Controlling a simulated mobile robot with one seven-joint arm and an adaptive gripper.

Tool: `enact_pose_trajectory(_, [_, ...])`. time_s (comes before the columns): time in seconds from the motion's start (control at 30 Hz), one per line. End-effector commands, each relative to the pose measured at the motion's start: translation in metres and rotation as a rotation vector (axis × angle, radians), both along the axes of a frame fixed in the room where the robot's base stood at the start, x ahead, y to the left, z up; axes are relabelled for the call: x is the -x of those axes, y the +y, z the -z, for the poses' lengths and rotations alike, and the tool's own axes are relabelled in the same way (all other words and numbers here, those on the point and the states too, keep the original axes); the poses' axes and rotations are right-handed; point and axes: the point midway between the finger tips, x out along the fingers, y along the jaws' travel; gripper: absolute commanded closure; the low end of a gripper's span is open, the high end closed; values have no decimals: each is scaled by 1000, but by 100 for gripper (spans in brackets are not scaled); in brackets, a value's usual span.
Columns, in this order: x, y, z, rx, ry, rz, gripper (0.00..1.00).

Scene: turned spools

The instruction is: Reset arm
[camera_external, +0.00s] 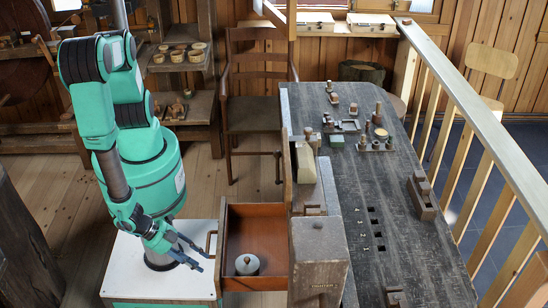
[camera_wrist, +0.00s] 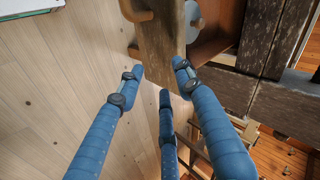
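My gripper (camera_external: 203,257) hangs low beside my base, at the left of an open drawer (camera_external: 233,215). Its blue fingers stand apart and hold nothing. In the wrist view the spread fingers of my gripper (camera_wrist: 158,68) have empty space between them. The open drawer's wooden front (camera_wrist: 158,38) shows just beyond the fingertips; I cannot tell the exact gap. My arm is bent, with its forearm pointing down.
A round pale lidded piece (camera_external: 247,264) lies in the drawer. The dark workbench (camera_external: 345,195) at the right carries several small wooden parts. A chair (camera_external: 255,110) and a shelf (camera_external: 190,100) stand behind. Wooden floor (camera_external: 70,205) is clear at the left.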

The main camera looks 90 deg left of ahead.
Motion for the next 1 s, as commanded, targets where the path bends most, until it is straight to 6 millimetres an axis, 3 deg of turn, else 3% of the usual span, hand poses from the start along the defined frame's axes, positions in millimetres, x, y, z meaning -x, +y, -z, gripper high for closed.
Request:
enact_pose_trajectory(0.3, [-44, -49, -62, 236, 178, -99, 64])
enact_pose_trajectory(0.53, [-81, -65, -120, 382, 274, -148, 64])
enact_pose_trajectory(0.77, [-118, -59, -185, 502, 341, -185, 64])
enact_pose_trajectory(1.0, [-151, -30, -254, 594, 386, -219, 64])
